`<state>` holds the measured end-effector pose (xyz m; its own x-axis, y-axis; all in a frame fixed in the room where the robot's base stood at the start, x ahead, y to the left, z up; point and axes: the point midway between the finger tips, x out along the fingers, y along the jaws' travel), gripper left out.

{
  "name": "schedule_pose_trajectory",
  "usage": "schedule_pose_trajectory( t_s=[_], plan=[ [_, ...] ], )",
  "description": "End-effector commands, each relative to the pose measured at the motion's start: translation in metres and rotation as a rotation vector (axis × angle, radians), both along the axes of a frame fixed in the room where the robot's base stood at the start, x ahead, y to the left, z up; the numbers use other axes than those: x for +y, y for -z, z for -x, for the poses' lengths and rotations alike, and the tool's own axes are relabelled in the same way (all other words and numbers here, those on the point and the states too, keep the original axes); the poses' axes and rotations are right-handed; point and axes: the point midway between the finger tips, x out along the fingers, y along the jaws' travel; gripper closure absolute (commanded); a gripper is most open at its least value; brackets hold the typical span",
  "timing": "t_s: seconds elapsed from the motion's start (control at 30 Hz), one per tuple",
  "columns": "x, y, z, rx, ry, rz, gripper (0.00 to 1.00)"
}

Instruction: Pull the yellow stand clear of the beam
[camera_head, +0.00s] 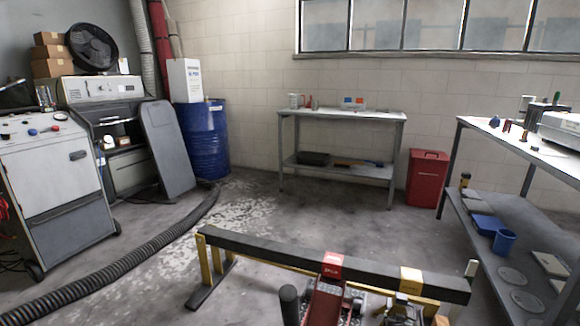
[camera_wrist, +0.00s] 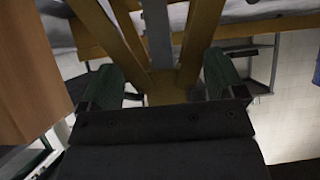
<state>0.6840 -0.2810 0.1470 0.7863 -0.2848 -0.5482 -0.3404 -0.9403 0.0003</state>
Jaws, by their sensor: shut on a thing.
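In the wrist view, the yellow stand (camera_wrist: 158,88) shows as yellow bars that meet between the two dark green fingers of my gripper (camera_wrist: 162,86). The fingers are closed on it, one at each side. In the head view, the long dark beam (camera_head: 270,252) runs across the bottom, on yellow legs at its left end. It carries a red patch (camera_head: 333,261) and a yellow patch (camera_head: 410,279). My gripper is low at the near side of the beam, partly cut off by the frame. How far the stand is from the beam cannot be told.
A red piece (camera_head: 326,300) stands at the near side of the beam. A black hose (camera_head: 130,263) lies on the floor at left. A shelf table (camera_head: 535,160) stands at right, with a blue cup (camera_head: 504,242) on its lower shelf. The floor behind the beam is clear.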

Motion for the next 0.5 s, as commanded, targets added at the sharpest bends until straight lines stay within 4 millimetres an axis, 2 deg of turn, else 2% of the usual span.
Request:
schedule_pose_trajectory(
  t_s=[0.03,0.07,0.1,0.2,0.5],
  plan=[
    [0.006,0.011,0.012,0.032,0.001,-0.012,0.72],
    [0.006,0.011,0.014,0.033,0.001,-0.013,0.79],
    [0.007,0.011,0.016,0.033,-0.001,-0.012,0.92],
    [0.008,0.009,0.021,0.027,0.001,-0.011,1.00],
    [0.013,-0.002,0.038,0.011,0.003,0.002,1.00]
  ],
)
